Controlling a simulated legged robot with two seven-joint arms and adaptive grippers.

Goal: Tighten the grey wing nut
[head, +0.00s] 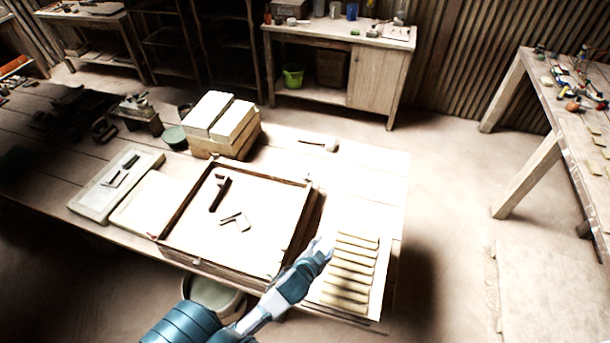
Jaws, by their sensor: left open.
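A square wooden frame (173,212) with a pale inside stands on the table. A dark bar and small angled pieces lie in it. Small fittings sit on its rim, one at the right back corner (308,179); they are too small to tell whether one is the grey wing nut. My left arm reaches in from the bottom. My left gripper (324,243) is open just right of the frame's front right corner, beside a row of tiles. Its fingertips are small and washed out, and I see nothing held. My right gripper is out of view.
Several pale tiles (351,266) lie on a board at the table's right end. Stacked blocks (220,117) stand behind the frame, with a mallet (320,144) to their right. A pale board (116,186) lies left. A bucket (213,294) stands below the front edge.

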